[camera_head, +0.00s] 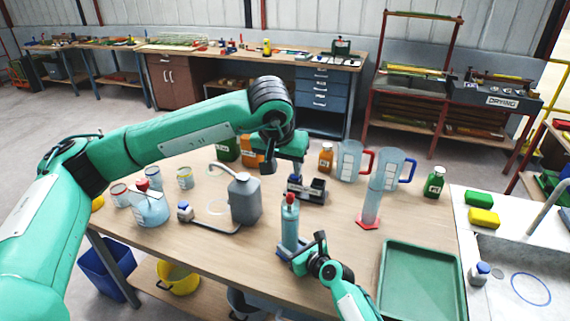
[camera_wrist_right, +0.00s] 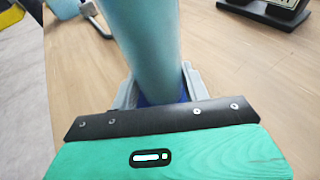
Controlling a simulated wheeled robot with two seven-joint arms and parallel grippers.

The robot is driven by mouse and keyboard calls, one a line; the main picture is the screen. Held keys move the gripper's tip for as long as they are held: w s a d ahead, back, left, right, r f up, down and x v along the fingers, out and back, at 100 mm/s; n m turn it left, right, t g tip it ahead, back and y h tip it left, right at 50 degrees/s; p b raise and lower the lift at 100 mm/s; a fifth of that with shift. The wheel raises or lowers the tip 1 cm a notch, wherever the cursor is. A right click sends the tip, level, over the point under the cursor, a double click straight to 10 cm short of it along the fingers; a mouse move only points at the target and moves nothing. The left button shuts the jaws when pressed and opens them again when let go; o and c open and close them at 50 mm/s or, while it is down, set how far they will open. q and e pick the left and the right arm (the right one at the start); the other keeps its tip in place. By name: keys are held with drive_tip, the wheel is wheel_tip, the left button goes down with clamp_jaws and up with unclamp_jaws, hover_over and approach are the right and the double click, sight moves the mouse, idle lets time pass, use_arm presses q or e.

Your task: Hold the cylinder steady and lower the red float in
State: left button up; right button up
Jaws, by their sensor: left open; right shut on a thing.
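The blue cylinder (camera_head: 290,230) stands upright on the table near its front edge. In the right wrist view the cylinder (camera_wrist_right: 150,45) rises between the two grey fingers, above a dark blue base. My right gripper (camera_head: 300,255) is shut on the cylinder low down; it also shows in the right wrist view (camera_wrist_right: 158,92). The red float (camera_head: 290,198) shows at the cylinder's mouth; how deep it sits is hidden. My left gripper (camera_head: 295,167) is open above and behind the cylinder top, apart from the float. Its fingertips are hard to make out.
A black device (camera_head: 308,189) stands close behind the cylinder. A grey can (camera_head: 244,199) is to its left. A clear cylinder on a red base (camera_head: 369,221) and a green tray (camera_head: 422,245) are to the right. Jugs and bottles stand further back.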

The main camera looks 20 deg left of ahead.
drive_tip(key=o, duration=0.8)
drive_tip(key=shift+o, duration=0.2)
